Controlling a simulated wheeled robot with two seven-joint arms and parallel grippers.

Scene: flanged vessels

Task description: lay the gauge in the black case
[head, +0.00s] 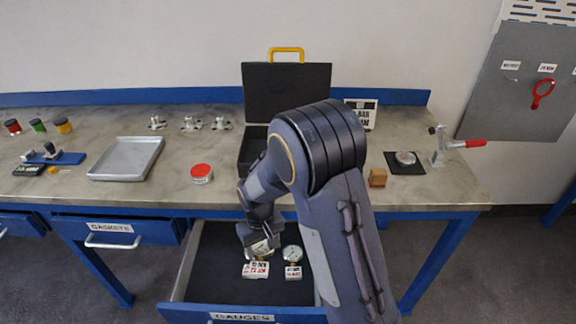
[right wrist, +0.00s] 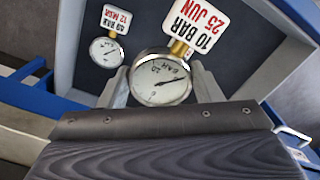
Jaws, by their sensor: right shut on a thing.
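My right gripper (head: 260,246) reaches down into the open GAUGES drawer (head: 212,262). It is shut on a round white-faced gauge (right wrist: 163,78) with a brass stem and a tag (right wrist: 197,27) reading 10 BAR, 25 JUN. In the head view the gripper partly hides this gauge. A second, similar gauge (head: 292,253) lies to its right in the drawer, and it also shows in the right wrist view (right wrist: 104,51) with its own tag. The black case (head: 287,92) stands open on the bench, lid up with a yellow handle. My arm hides much of its base (head: 249,150).
On the bench are a red-lidded tin (head: 201,173), a grey tray (head: 127,159), a small wooden block (head: 377,177) and a toggle clamp (head: 440,148). The drawer walls surround the gripper.

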